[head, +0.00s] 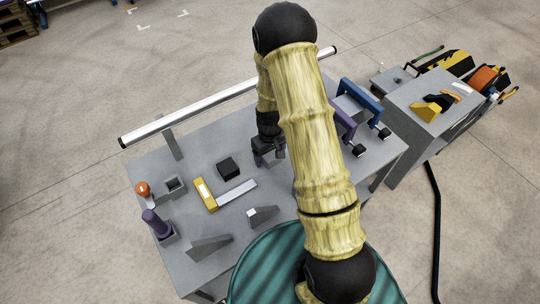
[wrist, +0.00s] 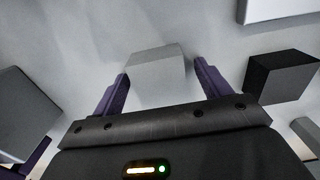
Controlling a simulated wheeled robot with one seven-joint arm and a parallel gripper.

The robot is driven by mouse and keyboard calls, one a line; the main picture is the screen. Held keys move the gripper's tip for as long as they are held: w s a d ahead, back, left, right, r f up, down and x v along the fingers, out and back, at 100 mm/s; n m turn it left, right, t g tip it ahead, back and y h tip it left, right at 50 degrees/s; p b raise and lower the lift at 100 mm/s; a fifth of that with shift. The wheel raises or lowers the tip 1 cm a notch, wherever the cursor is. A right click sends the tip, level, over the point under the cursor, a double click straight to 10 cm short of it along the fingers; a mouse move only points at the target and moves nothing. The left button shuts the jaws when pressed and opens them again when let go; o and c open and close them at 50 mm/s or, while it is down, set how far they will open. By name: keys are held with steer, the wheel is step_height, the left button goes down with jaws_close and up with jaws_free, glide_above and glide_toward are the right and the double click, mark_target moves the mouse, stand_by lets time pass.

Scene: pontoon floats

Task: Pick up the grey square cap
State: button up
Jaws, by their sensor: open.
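In the wrist view a small light-grey block with a square-edged face, which looks like the grey square cap (wrist: 158,62), lies on the grey table. My gripper (wrist: 161,70) is open, with one purple finger to the left and one to the right of the cap in the picture. I cannot tell whether the fingertips are down beside it or still above it. In the head view my gripper (head: 268,158) is low over the middle of the table, and the cap is not clearly visible there, hidden by the gripper and arm.
A black block (wrist: 280,76) lies close right of the gripper in the wrist view; the head view shows a black block (head: 228,168) too. A yellow piece (head: 206,195), a purple clamp (head: 345,122) and a long rail (head: 220,98) are around the grey table (head: 290,207).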

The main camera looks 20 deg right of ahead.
mark_target(270, 154)
steer(key=c, duration=1.1)
steer(key=shift+o, duration=0.2)
steer(key=shift+r, duration=0.1)
step_height(270, 154, up, 10)
steer(key=shift+f+b, duration=0.1)
steer(key=shift+b, duration=0.75)
